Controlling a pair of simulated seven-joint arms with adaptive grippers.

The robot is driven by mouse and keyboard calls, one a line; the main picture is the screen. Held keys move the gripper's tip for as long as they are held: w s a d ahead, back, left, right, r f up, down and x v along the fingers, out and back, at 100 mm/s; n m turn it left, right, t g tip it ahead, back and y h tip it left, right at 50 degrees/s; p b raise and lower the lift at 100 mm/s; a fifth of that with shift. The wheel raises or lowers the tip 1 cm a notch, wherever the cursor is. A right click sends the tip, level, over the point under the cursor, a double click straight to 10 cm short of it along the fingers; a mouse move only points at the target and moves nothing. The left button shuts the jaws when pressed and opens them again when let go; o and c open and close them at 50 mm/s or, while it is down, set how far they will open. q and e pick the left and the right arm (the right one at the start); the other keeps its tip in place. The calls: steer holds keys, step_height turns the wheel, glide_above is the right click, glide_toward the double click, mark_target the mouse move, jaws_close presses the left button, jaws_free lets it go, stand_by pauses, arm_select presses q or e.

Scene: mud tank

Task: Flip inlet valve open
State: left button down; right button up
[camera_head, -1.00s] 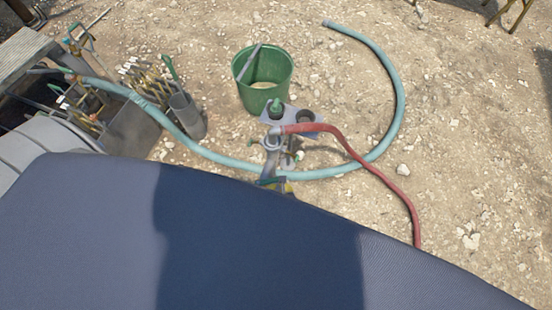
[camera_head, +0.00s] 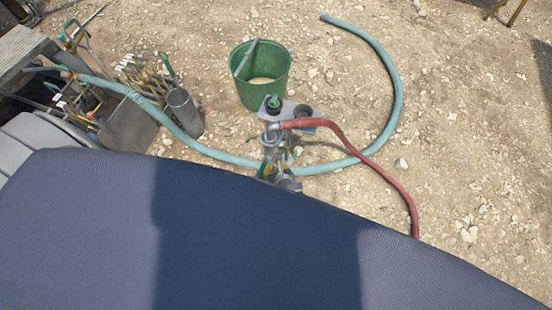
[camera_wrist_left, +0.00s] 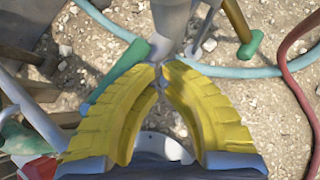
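The grey metal valve assembly (camera_head: 272,140) stands in the middle of the head view, beside the red hose. In the left wrist view, a grey metal pipe (camera_wrist_left: 170,18) comes down to a fitting with a green lever handle (camera_wrist_left: 118,75) slanting down to the left. My left gripper (camera_wrist_left: 160,72) has two yellow ribbed fingers whose tips are close together at the fitting, next to the lever. Whether anything is pinched between them is unclear. My left gripper also shows small and partly hidden in the head view (camera_head: 268,172). My right gripper is not visible.
A green bucket (camera_head: 259,93) stands behind the valve. A red hose (camera_head: 378,175) and a pale teal hose (camera_head: 399,90) curve right. A second green handle (camera_wrist_left: 249,45) sits on a yellow stem. A metal tool tub (camera_head: 135,125) is left; gravel is open at right.

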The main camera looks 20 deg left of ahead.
arm_select(q)
steer(key=shift+w+a, duration=0.3)
steer(key=shift+a, duration=0.2)
stand_by(0.4)
steer(key=shift+r, duration=0.2)
step_height(320, 180, up, 10)
steer(key=shift+f, duration=0.2)
steer(key=shift+s+d, duration=0.1)
steer(key=shift+d, duration=0.05)
stand_by(0.4)
